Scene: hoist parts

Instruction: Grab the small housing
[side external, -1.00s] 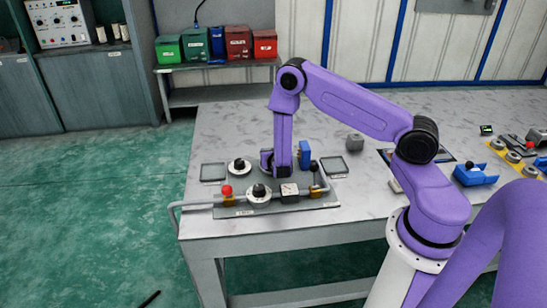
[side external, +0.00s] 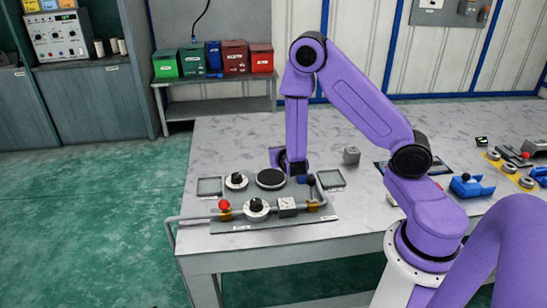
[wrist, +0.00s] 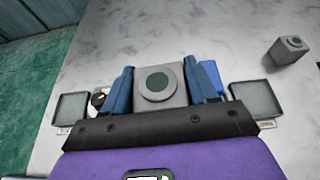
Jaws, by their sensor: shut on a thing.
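My gripper (wrist: 158,90) has its two blue fingers on either side of a grey square housing (wrist: 160,104) with a dark round centre, and is shut on it. In the side external view my gripper is low behind the fixture plate, and the held housing is hidden by my wrist. A second, small grey block (wrist: 290,48) with a round dark spot lies apart at the upper right of the wrist view. It also shows in the side external view (side external: 351,156), right of my wrist on the table.
Blue holders (side external: 472,187) stand at the right.

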